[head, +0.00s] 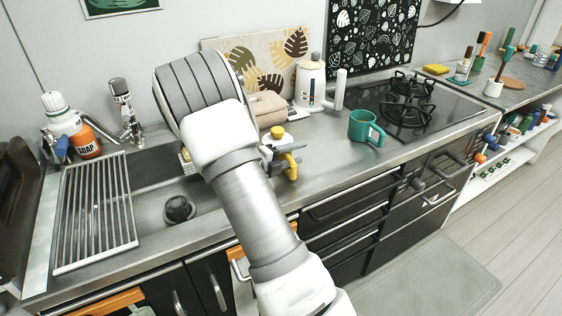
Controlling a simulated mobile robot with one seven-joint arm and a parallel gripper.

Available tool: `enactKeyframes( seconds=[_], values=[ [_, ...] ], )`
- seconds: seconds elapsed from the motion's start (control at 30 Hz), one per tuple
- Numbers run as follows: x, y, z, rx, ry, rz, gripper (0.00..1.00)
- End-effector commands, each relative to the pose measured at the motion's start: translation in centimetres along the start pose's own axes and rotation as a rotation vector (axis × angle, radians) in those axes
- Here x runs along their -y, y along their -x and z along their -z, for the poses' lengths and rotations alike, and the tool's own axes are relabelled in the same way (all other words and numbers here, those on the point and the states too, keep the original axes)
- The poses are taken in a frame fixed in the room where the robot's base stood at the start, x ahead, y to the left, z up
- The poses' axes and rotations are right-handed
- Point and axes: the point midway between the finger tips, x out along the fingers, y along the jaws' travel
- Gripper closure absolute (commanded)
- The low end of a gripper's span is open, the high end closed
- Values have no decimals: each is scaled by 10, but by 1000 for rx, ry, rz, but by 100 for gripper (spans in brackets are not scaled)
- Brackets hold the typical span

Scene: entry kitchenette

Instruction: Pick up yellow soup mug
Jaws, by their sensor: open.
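A yellow piece (291,167), curved like a mug handle, shows just right of my arm on the counter. I take it for part of the yellow soup mug; the rest is hidden behind my arm and gripper. My gripper (280,153) is mostly hidden by my own arm; only grey parts of it show, close beside the yellow piece. It is open. I cannot tell whether it touches the mug or whether the mug is between the fingers.
A teal mug (361,127) stands to the right, before the black cooktop (440,112). A white kettle (310,82), a beige toaster-like box (267,108) and a yellow-topped item (277,132) stand behind. The sink (150,205), drying rack (95,212) and soap bottle (86,143) are left.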

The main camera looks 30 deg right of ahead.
Motion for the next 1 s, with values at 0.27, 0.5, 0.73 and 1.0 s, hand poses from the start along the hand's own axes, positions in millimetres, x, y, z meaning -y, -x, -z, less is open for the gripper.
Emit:
enactKeyframes(
  seconds=[0.27,0.5,0.73,1.0],
  values=[
    [0,1,0,0,0,0,77],
    [0,1,0,0,0,0,100],
    [0,1,0,0,0,0,100],
    [0,1,0,-1,0,0,100]
  ],
)
